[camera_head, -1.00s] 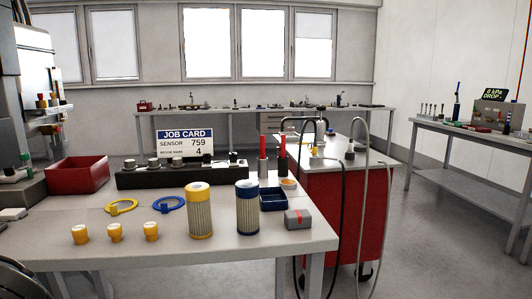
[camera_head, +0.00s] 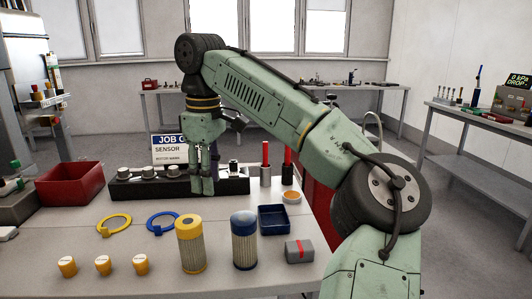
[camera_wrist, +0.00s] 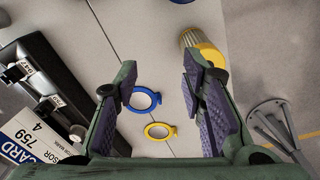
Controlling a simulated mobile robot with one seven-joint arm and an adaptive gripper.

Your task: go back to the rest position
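My green arm now spans the head view, from the lower right up and over to the centre left. My gripper (camera_head: 204,178) points down above the back part of the workbench (camera_head: 150,215), in front of the black sensor block (camera_head: 232,186) and the job card (camera_head: 165,157), which it partly hides. In the wrist view the gripper's two purple-padded fingers (camera_wrist: 160,85) stand wide apart, with nothing between them. Beyond them lie the blue ring (camera_wrist: 144,100) and yellow ring (camera_wrist: 160,131) on the bench.
On the bench are a yellow-capped filter (camera_head: 191,245), a blue-capped filter (camera_head: 244,240), several orange-and-white caps (camera_head: 103,265), a red bin (camera_head: 70,184), a blue tray (camera_head: 272,220) and a grey box (camera_head: 299,250). A red cabinet (camera_head: 318,200) stands behind my arm. A side table (camera_head: 480,135) is at right.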

